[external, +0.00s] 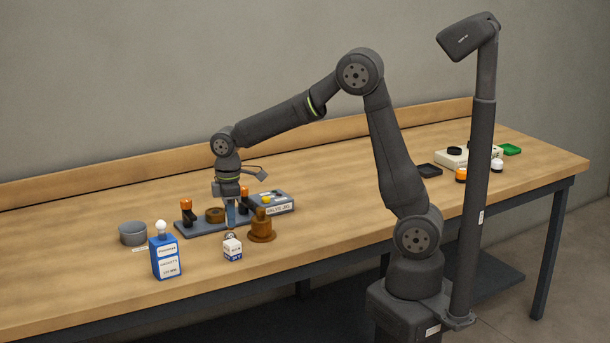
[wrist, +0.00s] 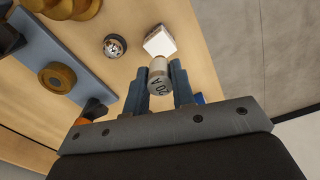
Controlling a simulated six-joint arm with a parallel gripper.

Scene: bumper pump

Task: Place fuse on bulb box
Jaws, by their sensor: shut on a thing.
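In the wrist view the fuse (wrist: 158,78), a small pale cylinder with dark lettering on its end, is held between the two blue-grey fingers of my gripper (wrist: 160,86). In the external view my gripper (external: 235,214) points down over the bench, beside the grey pump plate; the fuse cannot be made out there.
A small white-and-blue cube (external: 232,249) and a metal ball (external: 230,236) are near my gripper. The grey plate (external: 203,227) carries orange-topped posts. A brown flanged part (external: 262,232) stands right, a grey round tin (external: 132,233) left. The front-left bench is mostly clear.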

